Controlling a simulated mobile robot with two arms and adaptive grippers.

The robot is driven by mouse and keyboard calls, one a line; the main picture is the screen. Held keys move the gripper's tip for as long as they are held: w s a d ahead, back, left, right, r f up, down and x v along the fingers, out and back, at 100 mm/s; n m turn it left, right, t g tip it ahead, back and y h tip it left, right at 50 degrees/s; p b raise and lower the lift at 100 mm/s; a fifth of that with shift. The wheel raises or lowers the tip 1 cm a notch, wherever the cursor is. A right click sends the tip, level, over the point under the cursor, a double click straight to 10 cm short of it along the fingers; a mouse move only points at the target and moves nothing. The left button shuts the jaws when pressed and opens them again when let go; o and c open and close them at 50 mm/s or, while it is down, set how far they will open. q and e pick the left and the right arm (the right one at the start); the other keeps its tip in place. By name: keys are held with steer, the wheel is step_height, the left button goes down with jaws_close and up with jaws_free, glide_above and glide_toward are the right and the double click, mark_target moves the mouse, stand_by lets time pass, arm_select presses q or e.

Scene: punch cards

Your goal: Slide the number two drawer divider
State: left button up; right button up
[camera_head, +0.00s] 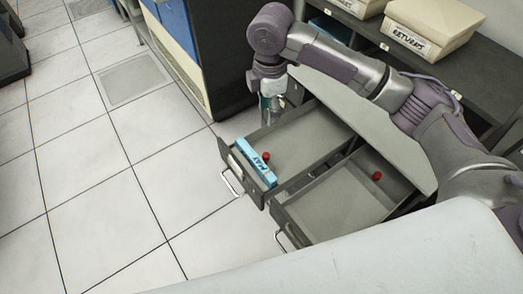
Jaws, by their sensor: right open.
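Two grey metal drawers stand pulled out side by side, a left drawer (300,133) and a right drawer (335,205). A blue piece marked MAY (254,161) sits upright just inside the left drawer's front. Another red knob (377,176) is near the back of the right drawer. I cannot read a number on either drawer. My right gripper (270,108) points down at the left drawer's far left side, apart from the blue piece; its fingertips are small and partly hidden. My left gripper is not in view.
A pale surface (370,262) fills the front right. Shelves behind hold cream boxes marked RETURNS (425,28). A dark cabinet with blue panels (172,30) stands at the back left. The tiled floor (100,190) on the left is clear.

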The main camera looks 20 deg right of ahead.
steer(key=b, duration=0.4)
glide_above(267, 154)
step_height(267, 154, down, 5)
step_height(267, 154, down, 14)
steer(key=shift+f+p, duration=0.1)
steer(key=shift+p, duration=0.25)
jaws_close()
